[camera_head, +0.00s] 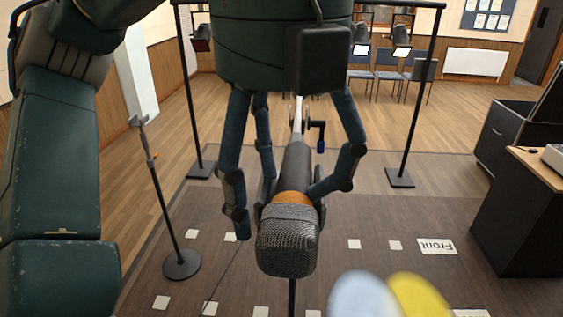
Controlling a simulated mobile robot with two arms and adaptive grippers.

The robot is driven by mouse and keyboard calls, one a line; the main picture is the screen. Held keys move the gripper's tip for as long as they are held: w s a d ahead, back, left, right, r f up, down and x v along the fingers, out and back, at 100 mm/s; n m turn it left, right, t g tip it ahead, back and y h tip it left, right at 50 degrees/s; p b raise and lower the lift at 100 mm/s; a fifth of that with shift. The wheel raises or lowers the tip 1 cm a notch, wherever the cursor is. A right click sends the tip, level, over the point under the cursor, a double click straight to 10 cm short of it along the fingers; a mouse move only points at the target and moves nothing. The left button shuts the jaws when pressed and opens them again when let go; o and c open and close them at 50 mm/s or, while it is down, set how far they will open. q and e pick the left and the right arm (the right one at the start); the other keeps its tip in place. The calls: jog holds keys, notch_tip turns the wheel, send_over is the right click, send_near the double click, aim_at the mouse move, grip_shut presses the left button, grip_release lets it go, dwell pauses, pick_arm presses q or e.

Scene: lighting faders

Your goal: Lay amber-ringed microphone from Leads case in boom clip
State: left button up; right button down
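The amber-ringed microphone (287,240) is in the middle of the head view, its dark mesh head toward me and its amber ring (293,198) behind that. Its dark handle runs back toward a thin metal boom (298,112) with a blue-ended screw. The clip itself is hard to make out behind the handle. My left gripper (279,207) is above the microphone, with fingers down on both sides. The right finger appears to meet it near the ring; the left front finger hangs beside the head with a gap. Whether the gripper grips it is unclear. My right gripper is not seen.
A thin stand (165,205) with a round base is at left. Two black uprights (413,120) stand behind. A dark desk (525,215) is at right. Blurred blue and yellow shapes (418,298) show at the bottom. Marked floor lies between.

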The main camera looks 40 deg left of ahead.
pick_arm(q)
jog(key=shift+s+d+r, duration=0.1)
jog(key=shift+r, duration=1.7)
jog(key=shift+s+d+r, duration=0.1)
jog(key=shift+r, duration=1.65)
